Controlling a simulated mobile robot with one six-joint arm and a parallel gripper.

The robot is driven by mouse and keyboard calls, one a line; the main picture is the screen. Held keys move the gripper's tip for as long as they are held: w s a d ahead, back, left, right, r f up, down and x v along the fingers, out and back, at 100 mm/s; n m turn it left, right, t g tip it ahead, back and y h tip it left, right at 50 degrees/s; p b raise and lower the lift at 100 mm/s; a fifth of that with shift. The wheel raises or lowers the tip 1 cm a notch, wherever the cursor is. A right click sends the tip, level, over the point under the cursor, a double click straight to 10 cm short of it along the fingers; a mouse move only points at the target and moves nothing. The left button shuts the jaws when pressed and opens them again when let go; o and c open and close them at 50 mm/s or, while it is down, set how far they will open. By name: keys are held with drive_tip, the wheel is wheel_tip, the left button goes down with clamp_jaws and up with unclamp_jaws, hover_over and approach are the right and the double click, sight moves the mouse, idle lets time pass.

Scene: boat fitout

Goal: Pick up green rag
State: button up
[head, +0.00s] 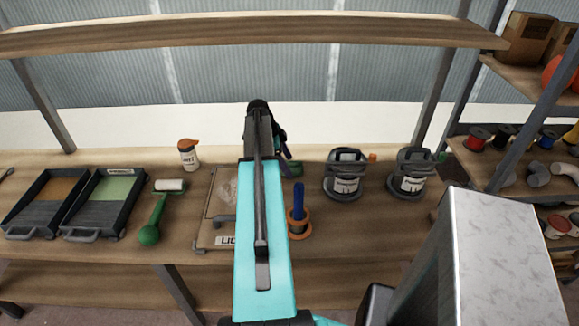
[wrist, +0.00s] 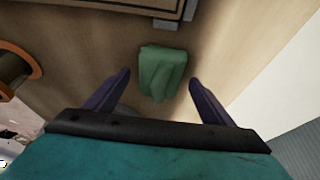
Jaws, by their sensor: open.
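The green rag (wrist: 162,72) lies folded on the wooden bench. In the wrist view it sits just beyond and between the two dark purple fingers of my gripper (wrist: 157,88), which are open with nothing between them that I can see held. In the head view my arm hides most of the rag; a small green part (head: 292,170) shows just right of my gripper (head: 284,158). I cannot tell exactly how high the fingers are above the bench.
A spool with an orange rim (head: 299,222) and blue post stands nearby, right of my arm. A framed board (head: 212,218) lies left of it. Two grey cans (head: 344,176) stand right. A roller (head: 152,215), trays (head: 98,205) and a bottle (head: 188,155) are left. A shelf (head: 230,34) runs overhead.

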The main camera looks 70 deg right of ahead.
drive_tip(key=shift+s+f, duration=0.15)
drive_tip(key=shift+f, duration=0.2)
idle(0.3)
drive_tip(key=c, duration=1.2)
drive_tip(key=shift+o, duration=0.2)
drive_tip(key=shift+r, duration=0.2)
drive_tip(key=shift+r+b, duration=0.75)
drive_tip(key=shift+r, duration=0.75)
drive_tip(key=a+b, duration=0.1)
drive_tip(key=a, duration=0.4)
drive_tip(key=w+a+r+b, duration=0.1)
drive_tip(key=a, duration=0.4)
drive_tip(key=w+a+b, duration=0.1)
drive_tip(key=a, duration=0.4)
drive_tip(key=shift+w+a+r+b, duration=0.25)
drive_tip(key=shift+a+r+b, duration=0.05)
drive_tip(key=shift+a, duration=0.1)
